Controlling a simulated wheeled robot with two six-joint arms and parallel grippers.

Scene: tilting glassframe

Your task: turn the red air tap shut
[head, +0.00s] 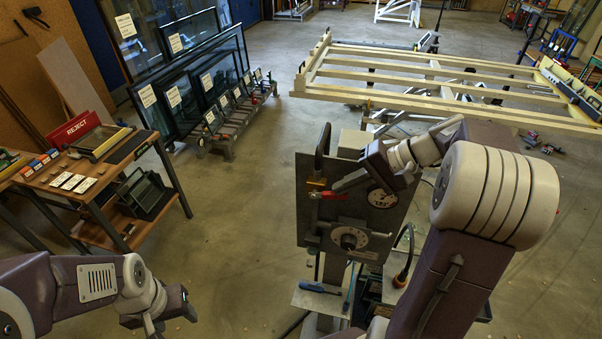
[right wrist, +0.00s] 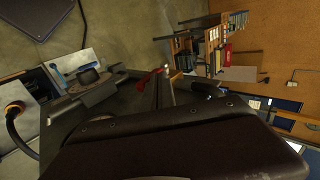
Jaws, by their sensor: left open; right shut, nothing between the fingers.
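The red air tap (head: 330,195) has a small red lever, roughly level, on the upper left of a dark upright panel (head: 375,222). A brass fitting (head: 316,184) is at its left end. The red lever also shows in the right wrist view (right wrist: 148,81). My right gripper (head: 336,187) is shut and empty, with its tips just above the lever; I cannot tell whether they touch it. In the right wrist view its fingers (right wrist: 161,91) end close beside the lever. My left gripper (head: 150,325) is open and empty at the lower left, far from the panel.
A small shelf (head: 318,298) with tools is below. A bench with a red REJECT tray (head: 73,130) stands at the left. Wooden frame (head: 440,80) is behind. Open floor lies between.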

